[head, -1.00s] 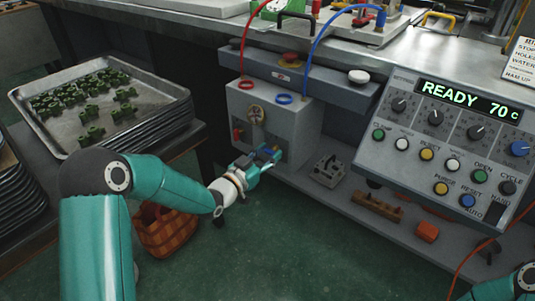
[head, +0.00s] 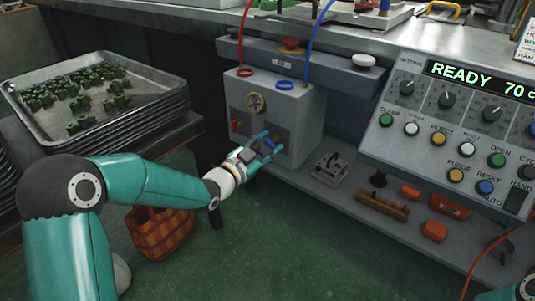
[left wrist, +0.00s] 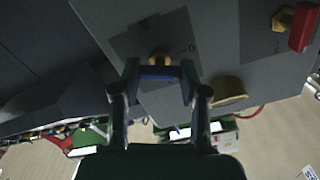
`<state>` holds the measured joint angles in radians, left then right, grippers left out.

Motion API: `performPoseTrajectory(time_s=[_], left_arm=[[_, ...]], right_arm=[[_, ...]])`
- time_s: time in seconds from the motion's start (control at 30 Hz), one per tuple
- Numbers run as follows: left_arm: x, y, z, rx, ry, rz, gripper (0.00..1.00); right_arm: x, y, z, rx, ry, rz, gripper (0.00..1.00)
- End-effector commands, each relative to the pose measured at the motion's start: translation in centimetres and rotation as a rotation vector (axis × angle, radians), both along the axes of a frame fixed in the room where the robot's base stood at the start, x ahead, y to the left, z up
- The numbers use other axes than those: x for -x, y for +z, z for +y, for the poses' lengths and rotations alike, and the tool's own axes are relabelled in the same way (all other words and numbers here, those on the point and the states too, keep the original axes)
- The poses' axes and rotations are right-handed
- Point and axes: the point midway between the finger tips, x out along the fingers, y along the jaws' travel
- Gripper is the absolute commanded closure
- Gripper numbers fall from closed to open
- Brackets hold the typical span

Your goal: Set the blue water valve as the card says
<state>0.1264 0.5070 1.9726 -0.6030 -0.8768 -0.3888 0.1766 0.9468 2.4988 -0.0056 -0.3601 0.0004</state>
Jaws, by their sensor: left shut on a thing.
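The blue water valve's handle (head: 270,146) is on the front of a grey box (head: 304,112), at its lower right. My left gripper (head: 266,148) is at the box front with its fingers closed on the handle. In the left wrist view the blue handle (left wrist: 158,72) lies crosswise between the two fingertips (left wrist: 159,80), below a brass stem. The wrist view is dark, so the handle's exact setting is hard to read. A white card (head: 528,42) shows at the right edge, cut off and unreadable. My right gripper is out of view.
A red valve handle (head: 236,126) and a gauge (head: 255,102) are on the same box. Red and blue hoses rise from its top. A control panel (head: 450,130) stands at right, a metal fixture (head: 329,168) on the shelf. A basket (head: 160,233) sits on the floor below my arm.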

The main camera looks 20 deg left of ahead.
Motion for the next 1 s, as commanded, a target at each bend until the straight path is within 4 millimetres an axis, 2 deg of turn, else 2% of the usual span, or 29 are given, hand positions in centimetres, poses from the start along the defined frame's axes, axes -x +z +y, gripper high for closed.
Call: performPoseTrajectory(time_s=[0.03, 0.2, 0.7, 0.73, 0.87, 1.0], left_arm=[[0.03, -0.39, -0.12, -0.023, -0.002, -0.008, 0.91], [0.05, -0.23, -0.16, -0.079, -0.003, -0.028, 0.91], [0.06, -0.11, -0.19, -0.103, -0.004, -0.033, 0.91], [0.06, -0.11, -0.19, -0.103, -0.004, -0.033, 0.52], [0.05, -0.1, -0.17, -0.102, -0.003, -0.033, 0.31], [0.03, -0.08, -0.12, -0.101, -0.002, -0.034, 0.31]], right_arm=[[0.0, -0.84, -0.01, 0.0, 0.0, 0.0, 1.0], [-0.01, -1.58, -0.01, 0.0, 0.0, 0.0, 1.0], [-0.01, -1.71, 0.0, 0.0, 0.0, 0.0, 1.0], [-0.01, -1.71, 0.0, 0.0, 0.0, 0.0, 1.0], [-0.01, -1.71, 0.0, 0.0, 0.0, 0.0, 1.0], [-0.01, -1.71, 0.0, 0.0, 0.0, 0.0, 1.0]])
